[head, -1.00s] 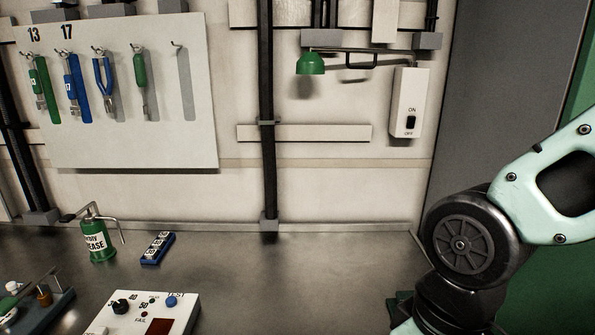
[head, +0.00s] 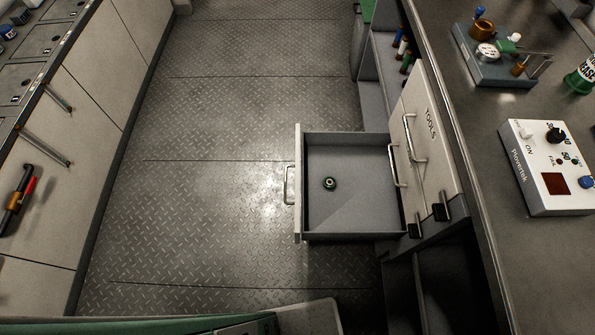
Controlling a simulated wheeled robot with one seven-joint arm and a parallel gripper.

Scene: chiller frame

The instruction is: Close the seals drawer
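One drawer (head: 350,205) is pulled well out of the workbench, over the floor, in the head view. Its pale front panel (head: 298,225) faces left and carries a bar handle (head: 290,185). My gripper is not in view.
A front marked TOOLS (head: 432,130) stands shut above the open drawer. The bench top holds a white Plovertek box (head: 535,180) and a grey fixture (head: 490,70). Cabinets with handles (head: 47,150) line the left side. The tread-plate floor (head: 210,180) between is clear.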

